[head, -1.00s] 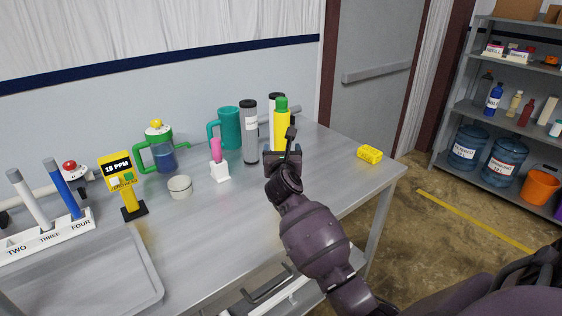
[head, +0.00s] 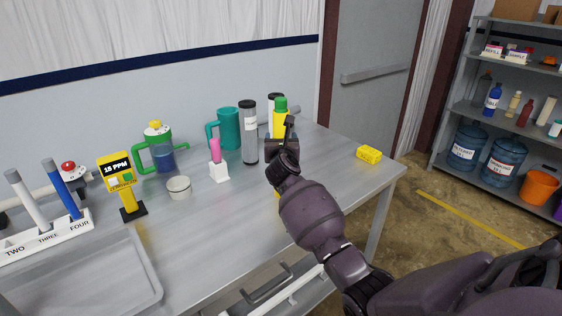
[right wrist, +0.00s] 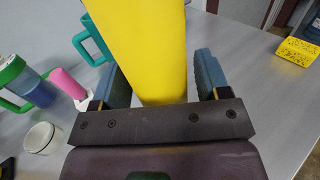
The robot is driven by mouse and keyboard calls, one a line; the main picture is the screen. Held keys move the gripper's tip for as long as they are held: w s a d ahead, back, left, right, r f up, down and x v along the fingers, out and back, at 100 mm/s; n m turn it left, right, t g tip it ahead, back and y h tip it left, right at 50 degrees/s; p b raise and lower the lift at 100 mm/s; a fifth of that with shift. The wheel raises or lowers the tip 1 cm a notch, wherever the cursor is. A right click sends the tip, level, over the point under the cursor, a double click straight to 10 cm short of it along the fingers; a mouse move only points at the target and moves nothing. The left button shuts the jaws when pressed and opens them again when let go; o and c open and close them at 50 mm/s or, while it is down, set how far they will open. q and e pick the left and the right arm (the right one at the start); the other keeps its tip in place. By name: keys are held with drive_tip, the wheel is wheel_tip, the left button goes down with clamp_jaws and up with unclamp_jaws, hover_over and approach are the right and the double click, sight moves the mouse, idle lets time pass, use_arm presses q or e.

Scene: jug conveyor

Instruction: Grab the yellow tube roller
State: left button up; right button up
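A tall yellow tube with a green cap (head: 280,118) stands upright at the back right of the grey table. My right gripper (head: 283,146) is in front of it and hides its lower part in the head view. In the right wrist view the yellow tube (right wrist: 145,45) rises between the two blue-grey fingers of my right gripper (right wrist: 160,66). The fingers are apart, one on each side of the tube, and do not look closed on it. My left gripper is not in view.
A dark-capped grey cylinder (head: 249,135) and a teal mug (head: 229,128) stand left of the tube. A pink item in a white base (head: 218,160) and a white cup (head: 179,187) are nearer. A small yellow block (head: 369,154) lies right, near the table's edge.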

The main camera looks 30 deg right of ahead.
clamp_jaws()
drive_tip(key=shift+r, duration=0.1)
